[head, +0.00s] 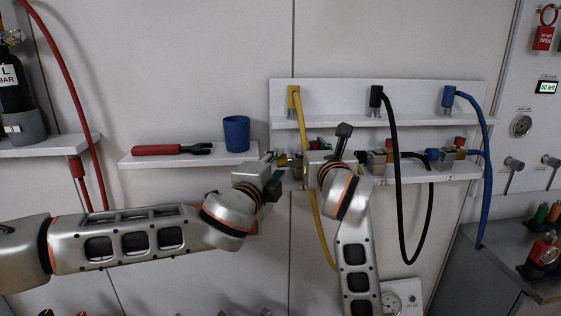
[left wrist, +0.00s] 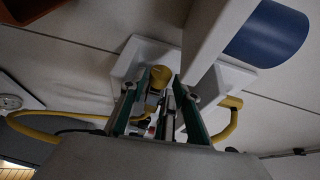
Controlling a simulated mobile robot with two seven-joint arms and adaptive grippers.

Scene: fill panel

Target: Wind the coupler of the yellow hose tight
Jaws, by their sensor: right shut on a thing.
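The yellow hose (head: 298,110) hangs from a yellow elbow at the left end of the white panel and loops down behind my grippers. Its brass-yellow coupler (head: 282,160) shows at the left of the lower shelf; it is also in the left wrist view (left wrist: 159,78). My left gripper (head: 274,168) is beside the coupler. In the left wrist view its green-padded fingers (left wrist: 165,90) stand apart, with the coupler near their tips. My right gripper (head: 318,158) is shut on the fitting at the yellow hose's station, which it mostly hides.
Black (head: 398,150) and blue (head: 488,150) hoses hang to the right. A left shelf (head: 185,161) bears a red-handled wrench (head: 170,149) and a blue cup (head: 237,133); the cup is close above my left gripper. A grey cabinet (head: 470,275) stands lower right.

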